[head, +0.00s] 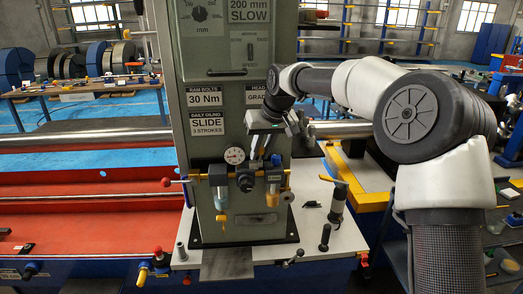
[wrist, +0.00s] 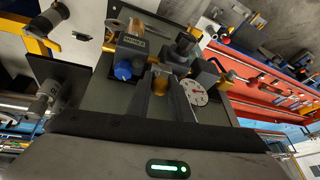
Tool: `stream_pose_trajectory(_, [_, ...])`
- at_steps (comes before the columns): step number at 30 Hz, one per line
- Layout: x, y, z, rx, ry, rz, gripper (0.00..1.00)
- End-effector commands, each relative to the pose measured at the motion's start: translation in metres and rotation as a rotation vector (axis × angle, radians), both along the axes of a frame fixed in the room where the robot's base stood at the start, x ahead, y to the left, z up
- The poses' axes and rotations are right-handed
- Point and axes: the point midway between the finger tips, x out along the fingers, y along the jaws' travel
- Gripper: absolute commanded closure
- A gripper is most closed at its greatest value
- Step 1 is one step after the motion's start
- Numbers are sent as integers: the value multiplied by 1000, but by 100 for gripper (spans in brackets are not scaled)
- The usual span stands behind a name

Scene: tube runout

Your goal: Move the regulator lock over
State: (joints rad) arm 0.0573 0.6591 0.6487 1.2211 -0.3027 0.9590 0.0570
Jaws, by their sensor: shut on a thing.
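The regulator assembly (head: 245,183) is mounted low on the front of the grey-green machine column, with a round white gauge (head: 234,155) at its upper left. The gauge also shows in the wrist view (wrist: 196,93). My gripper (head: 254,159) reaches down to the assembly from above, just right of the gauge. In the wrist view, my gripper's two dark fingers (wrist: 161,86) are shut on a small brass-coloured piece, which I take for the regulator lock (wrist: 161,84). The fingers partly hide it. The lock cannot be made out clearly in the head view.
A blue knob (wrist: 123,70) and a black knob (wrist: 185,45) sit close to the fingers. A yellow-handled valve (head: 335,188) stands to the right on the white base plate (head: 325,240). The red bed (head: 80,215) lies left. A horizontal bar passes behind the column.

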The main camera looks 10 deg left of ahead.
Motion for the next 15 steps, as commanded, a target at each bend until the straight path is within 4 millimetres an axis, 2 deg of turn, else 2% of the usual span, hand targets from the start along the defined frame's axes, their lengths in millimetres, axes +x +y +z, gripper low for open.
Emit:
stream_pose_trajectory(11, [1,1,1,3,-2,-1,100])
stream_pose_trajectory(12, [1,1,1,3,-2,-1,74])
stream_pose_trajectory(14, [1,1,1,2,-1,-1,64])
stream_pose_trajectory(15, [0,1,1,2,-1,-1,62])
